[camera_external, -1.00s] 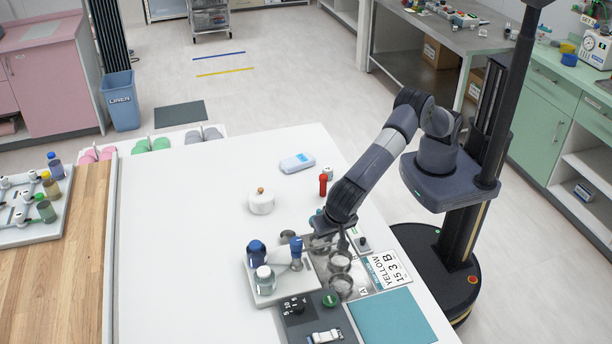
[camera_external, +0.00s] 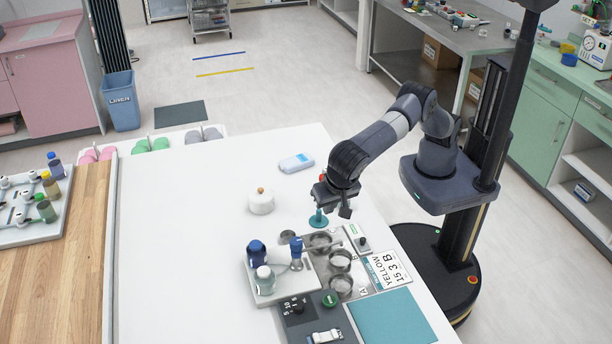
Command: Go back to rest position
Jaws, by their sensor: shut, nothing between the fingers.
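My gripper (camera_external: 334,203) is shut and empty. It hangs above the table's right part, over the far end of the metal-dish area, clear of the dishes. The arm bends down to it from the column on the right. A teal round-based item (camera_external: 318,219) stands just below and left of my gripper; its top is partly hidden by the gripper. Only a small part of the red item behind the gripper shows.
Several metal dishes (camera_external: 340,261) sit near a YELLOW 15 3 B card (camera_external: 388,268). A white tray (camera_external: 266,296) holds blue-topped containers. A white pot (camera_external: 261,202) and pale blue device (camera_external: 296,162) stand farther back. The table's left half (camera_external: 175,240) is clear.

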